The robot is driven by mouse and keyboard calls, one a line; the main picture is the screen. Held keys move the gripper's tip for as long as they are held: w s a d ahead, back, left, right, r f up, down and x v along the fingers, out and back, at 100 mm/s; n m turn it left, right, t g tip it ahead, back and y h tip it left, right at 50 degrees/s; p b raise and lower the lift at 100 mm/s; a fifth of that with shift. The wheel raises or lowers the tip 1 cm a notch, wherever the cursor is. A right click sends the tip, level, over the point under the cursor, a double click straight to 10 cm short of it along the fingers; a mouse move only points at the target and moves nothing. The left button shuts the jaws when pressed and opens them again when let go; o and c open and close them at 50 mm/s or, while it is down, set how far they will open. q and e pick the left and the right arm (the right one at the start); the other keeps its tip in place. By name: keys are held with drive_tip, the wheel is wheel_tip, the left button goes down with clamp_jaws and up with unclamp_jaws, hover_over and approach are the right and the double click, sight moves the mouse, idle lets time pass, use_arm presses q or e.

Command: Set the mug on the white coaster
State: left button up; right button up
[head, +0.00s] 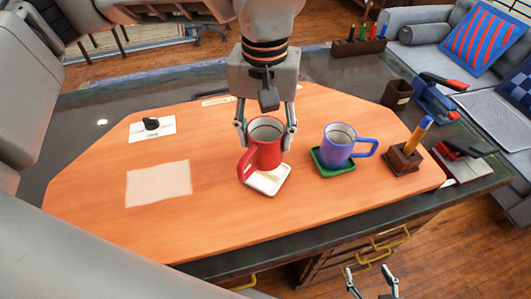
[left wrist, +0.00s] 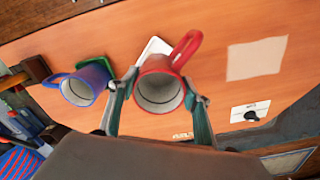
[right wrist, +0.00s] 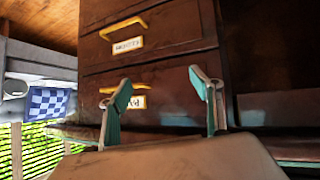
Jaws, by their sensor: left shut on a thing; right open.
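A red mug (head: 264,150) is upright between the fingers of my left gripper (head: 265,137), which is shut on it from above. It also shows in the left wrist view (left wrist: 160,88), with its handle up and to the right. The white coaster (head: 268,179) lies on the desk under and in front of the mug, its near part bare. Whether the mug's base touches the coaster I cannot tell. The coaster's corner shows beside the mug in the left wrist view (left wrist: 154,47). My right gripper (right wrist: 165,88) is open and empty, facing drawers below the desk edge.
A blue mug (head: 338,145) stands on a green coaster (head: 333,169) to the right. A pen holder (head: 403,160) and staplers (head: 463,148) are further right. A paper sheet (head: 158,184) and a card (head: 152,130) lie left, with bare desk around them. Drawers (right wrist: 150,50) face my right gripper.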

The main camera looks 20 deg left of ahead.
sight(265, 155)
use_arm(q)
drive_tip(key=shift+f, duration=2.9)
drive_tip(key=shift+f, duration=0.15)
drive_tip(key=o, duration=1.3)
drive_tip(key=shift+o, duration=0.2)
wheel_tip(265, 155, up, 12)
